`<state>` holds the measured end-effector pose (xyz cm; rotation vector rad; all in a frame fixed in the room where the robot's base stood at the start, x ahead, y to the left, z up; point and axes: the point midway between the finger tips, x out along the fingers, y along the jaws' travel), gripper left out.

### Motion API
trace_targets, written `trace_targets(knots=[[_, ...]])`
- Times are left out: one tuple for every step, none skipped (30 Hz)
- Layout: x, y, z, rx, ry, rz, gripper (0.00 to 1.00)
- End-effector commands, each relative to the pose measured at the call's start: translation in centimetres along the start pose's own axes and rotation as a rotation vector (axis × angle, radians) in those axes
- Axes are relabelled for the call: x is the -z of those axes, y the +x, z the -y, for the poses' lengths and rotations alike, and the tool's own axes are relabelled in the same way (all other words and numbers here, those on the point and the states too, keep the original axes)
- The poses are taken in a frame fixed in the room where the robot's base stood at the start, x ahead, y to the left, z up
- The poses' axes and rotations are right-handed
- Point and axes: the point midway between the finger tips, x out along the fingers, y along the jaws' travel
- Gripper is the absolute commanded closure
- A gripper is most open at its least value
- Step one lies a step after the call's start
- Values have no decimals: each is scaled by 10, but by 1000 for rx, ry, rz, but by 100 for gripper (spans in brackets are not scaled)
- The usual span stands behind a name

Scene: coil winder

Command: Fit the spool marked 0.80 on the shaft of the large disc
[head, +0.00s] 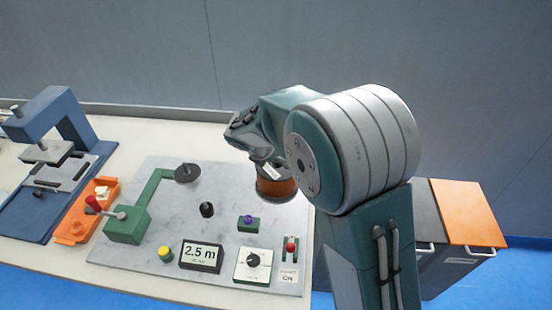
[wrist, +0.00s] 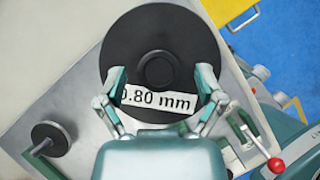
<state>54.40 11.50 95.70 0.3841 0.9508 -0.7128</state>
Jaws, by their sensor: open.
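The spool marked 0.80 (wrist: 118,50) has a black round flange, a central hub and a white "0.80 mm" label. In the head view its copper-brown winding (head: 277,189) shows under my arm's end at the board's back right. My gripper (wrist: 160,80) is open, with one finger on each side of the label over the flange. I cannot tell whether the fingers touch it or what is under the spool. A dark disc (head: 187,173) sits at the end of a green arm to the left; it also shows in the wrist view (wrist: 49,139).
The grey board (head: 150,245) carries a black knob (head: 207,209), a purple button (head: 248,220), a yellow button (head: 165,253), a "2.5 m" display (head: 200,257), a dial (head: 253,261) and a red-tipped switch (head: 291,245). An orange tray (head: 75,232) and blue press (head: 45,115) stand left.

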Motion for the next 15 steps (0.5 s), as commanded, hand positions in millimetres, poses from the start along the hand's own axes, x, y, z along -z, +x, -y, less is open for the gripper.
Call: trace_targets(knots=[[-1, -8, -1, -4, 1, 2, 13], [-1, -13, -1, -6, 1, 3, 13], [-1, -21, -2, -7, 0, 3, 13], [-1, -27, -2, -7, 0, 3, 13], [-1, -34, -2, -9, 0, 3, 13], [-1, -42, -2, -7, 1, 4, 13], [-1, -49, -2, -8, 1, 4, 13], [-1, -56, -2, -9, 1, 4, 13], [0, -64, -2, -8, 0, 3, 13], [-1, -70, -2, -8, 0, 4, 13], [-1, -76, -2, -8, 0, 4, 13], [-1, -84, -2, -8, 0, 4, 13], [0, -89, -2, -7, 0, 3, 13], [-1, -94, -2, -8, 1, 3, 13], [-1, -99, -2, -7, 1, 3, 13]])
